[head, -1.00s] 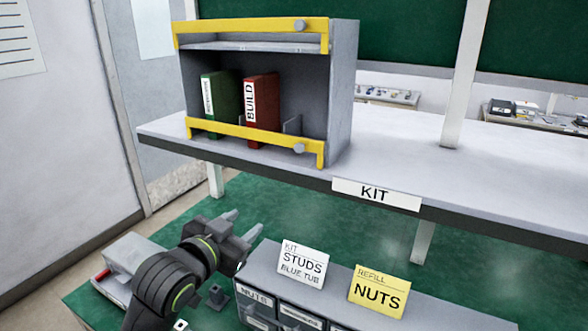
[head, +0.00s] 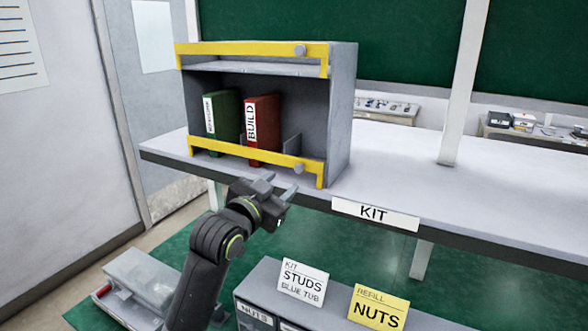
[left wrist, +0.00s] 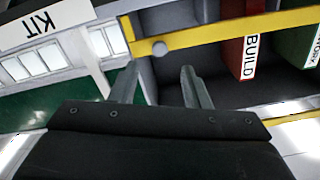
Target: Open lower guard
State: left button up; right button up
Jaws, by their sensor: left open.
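The lower guard (head: 240,152) is a yellow bar across the bottom front of the grey cabinet (head: 340,120), in front of the binders. It has a round grey knob (head: 299,169) near its right end. In the left wrist view the yellow bar (left wrist: 240,27) and its knob (left wrist: 159,48) show beyond my fingers. My left gripper (head: 284,190) is open and empty, below and a little left of the knob, apart from it. In the left wrist view the open fingers (left wrist: 160,82) point toward the guard near the knob. My right gripper is not in view.
A green binder (head: 222,117) and a red BUILD binder (head: 262,125) stand inside the cabinet. A second yellow guard (head: 250,49) crosses the top. The shelf (head: 400,175) carries a KIT label. Below are a STUDS card (head: 302,281) and a NUTS card (head: 378,306). The shelf right of the cabinet is clear.

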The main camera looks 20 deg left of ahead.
aim_at(298, 170)
pick_arm(q)
jog(key=shift+w+d+p, duration=0.25)
jog(key=shift+w+p, duration=0.05)
jog(key=shift+w, duration=0.85)
jog(key=shift+w+d+p, duration=0.2)
jog(key=shift+w+p, duration=0.1)
jog(key=shift+w, duration=0.85)
jog(key=shift+w+d+p, duration=0.25)
jog(key=shift+w+p, duration=0.05)
jog(key=shift+w, duration=0.85)
grip_shut()
